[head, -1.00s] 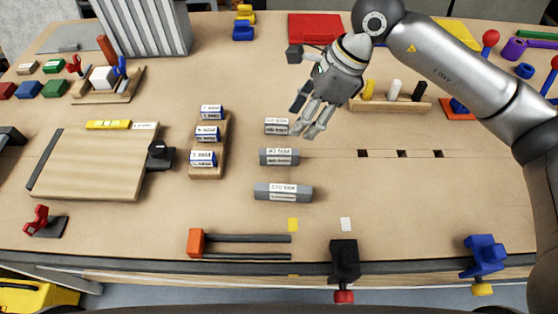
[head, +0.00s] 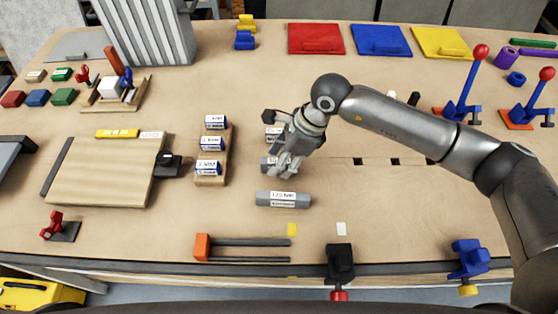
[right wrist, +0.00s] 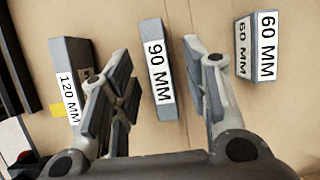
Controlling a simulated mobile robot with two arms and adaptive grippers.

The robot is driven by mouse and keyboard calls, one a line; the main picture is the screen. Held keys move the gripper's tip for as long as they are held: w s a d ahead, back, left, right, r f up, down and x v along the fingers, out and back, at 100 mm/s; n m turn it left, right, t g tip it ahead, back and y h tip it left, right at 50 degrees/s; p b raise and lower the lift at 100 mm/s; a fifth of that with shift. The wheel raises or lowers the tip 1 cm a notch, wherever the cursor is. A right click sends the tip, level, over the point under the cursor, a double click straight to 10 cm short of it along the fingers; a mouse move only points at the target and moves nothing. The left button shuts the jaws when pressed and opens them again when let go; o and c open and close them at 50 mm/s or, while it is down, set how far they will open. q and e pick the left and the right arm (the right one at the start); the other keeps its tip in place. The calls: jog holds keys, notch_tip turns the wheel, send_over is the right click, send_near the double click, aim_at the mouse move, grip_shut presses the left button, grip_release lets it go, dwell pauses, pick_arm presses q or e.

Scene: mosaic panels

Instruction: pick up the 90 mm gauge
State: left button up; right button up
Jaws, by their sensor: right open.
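The 90 mm gauge (head: 268,164) is a grey block with a white label, lying on the bench in the middle of a column of three. It is partly hidden by my right gripper (head: 284,168) in the head view. In the right wrist view the 90 mm gauge (right wrist: 157,75) lies between the two spread fingers of my right gripper (right wrist: 160,85), label facing up. The fingers are open and hold nothing; I cannot tell how far above the bench they are. My left gripper is not in view.
The 120 mm gauge (head: 283,199) lies nearer the front edge; the 60 mm gauge (head: 273,133) lies behind. A wooden rack (head: 211,178) with blue-and-white pieces stands to the left. An orange-ended fork (head: 202,246) lies in front. The bench right of the gauges is mostly clear.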

grip_shut()
jog(key=shift+r, duration=0.15)
dwell(0.4)
